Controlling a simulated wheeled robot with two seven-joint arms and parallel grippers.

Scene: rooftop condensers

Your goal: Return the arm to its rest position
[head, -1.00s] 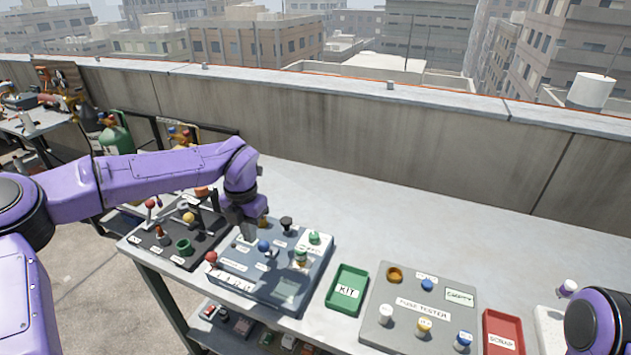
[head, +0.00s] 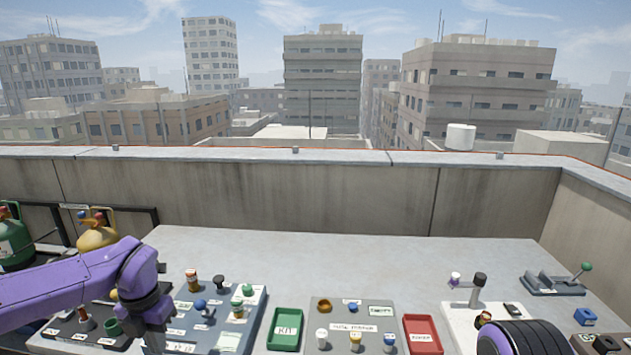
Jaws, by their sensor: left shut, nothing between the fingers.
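My left arm, purple with dark joints, comes in from the left over the left end of the workbench (head: 300,248). Its wrist bends down, and my left gripper (head: 155,343) is low in the head view beside the blue-grey panel (head: 232,341). The gripper is small and partly hidden by the wrist; it is shut and holds nothing. A dark rounded part of my right arm shows at the bottom right; my right gripper is out of the picture.
The panel carries several knobs. Rightward stand a green KIT tray (head: 285,314), a grey tester board (head: 337,308), a red tray (head: 423,322) and a white stand (head: 460,316). A lever unit (head: 553,286) sits far right. The bench's back strip is clear before the concrete parapet (head: 300,195).

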